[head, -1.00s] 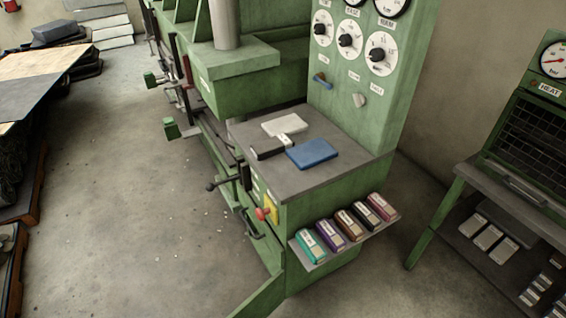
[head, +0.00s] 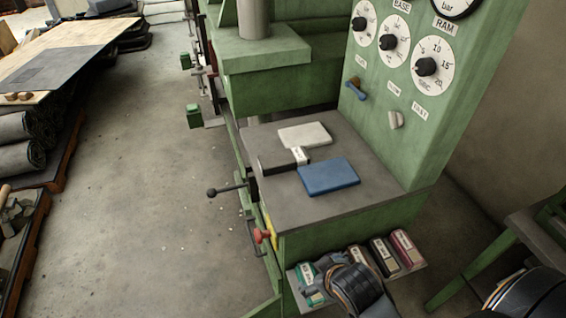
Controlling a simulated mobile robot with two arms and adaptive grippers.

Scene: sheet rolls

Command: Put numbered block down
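Numbered blocks stand in a row on the small shelf at the press's front: a teal one (head: 304,274), a brown one (head: 359,263), a black one (head: 383,255) and a maroon one (head: 406,248).
The grey press top (head: 290,210) carries a white pad (head: 304,134), a blue pad (head: 328,177) and a dark item with a white label (head: 300,155). Its front corner is bare. A black-knobbed lever (head: 212,192) and a red knob (head: 262,236) stick out at its left.

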